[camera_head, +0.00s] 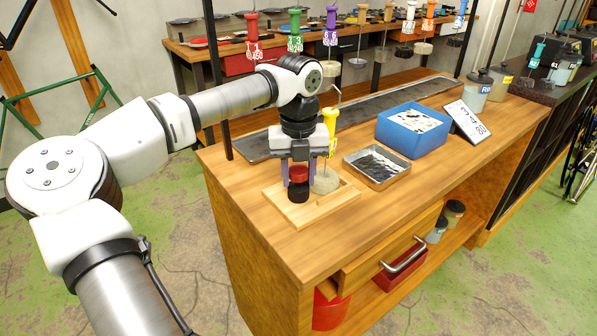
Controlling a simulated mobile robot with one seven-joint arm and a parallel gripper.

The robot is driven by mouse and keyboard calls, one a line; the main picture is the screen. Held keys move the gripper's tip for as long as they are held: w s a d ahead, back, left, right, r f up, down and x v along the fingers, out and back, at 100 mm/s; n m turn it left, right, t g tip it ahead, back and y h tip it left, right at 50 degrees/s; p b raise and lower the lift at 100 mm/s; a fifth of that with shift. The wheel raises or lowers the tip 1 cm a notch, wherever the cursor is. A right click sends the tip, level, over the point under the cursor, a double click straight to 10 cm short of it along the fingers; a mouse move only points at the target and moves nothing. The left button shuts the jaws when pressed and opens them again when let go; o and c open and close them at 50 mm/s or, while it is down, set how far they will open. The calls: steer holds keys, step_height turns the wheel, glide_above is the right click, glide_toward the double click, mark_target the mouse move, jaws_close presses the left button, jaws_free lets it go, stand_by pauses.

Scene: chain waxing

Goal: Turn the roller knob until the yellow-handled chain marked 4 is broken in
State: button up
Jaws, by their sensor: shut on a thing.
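My gripper (298,172) points down at the left end of the wooden bench, its two purple-grey fingers on either side of a red-topped knob (298,173) and shut on it. The knob has a black lower part and stands on a light wooden roller base (318,212). The yellow-handled chain (330,121) hangs just right of my gripper. Its tag is partly covered, so I cannot read the number for sure. A grey chain bundle (325,181) sits below it at the base, right beside the knob. The far side of the base is hidden behind my gripper.
A metal tray (402,176) of dark pieces, a blue box (444,140) with white contents and a tilted sign (467,118) stand to the right. Several other coloured-handle chains hang from a rail behind. The bench's front right surface is clear.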

mark_target(299, 168)
steer(key=n+b, duration=0.2)
steer(key=n, duration=0.2)
steer(key=shift+f, duration=0.15)
steer(key=n+b, duration=0.2)
steer(key=n, duration=0.2)
steer(key=shift+n, duration=0.4)
steer(key=n, duration=0.2)
steer(key=shift+r+n, duration=0.2)
steer(key=shift+n, duration=0.1)
steer(key=n, duration=0.4)
steer(key=shift+n, duration=0.3)
steer(key=o, duration=1.1)
steer(key=shift+o, duration=0.2)
step_height(299, 168, up, 10)
steer(key=p, duration=0.8)
steer(key=shift+r, duration=0.1)
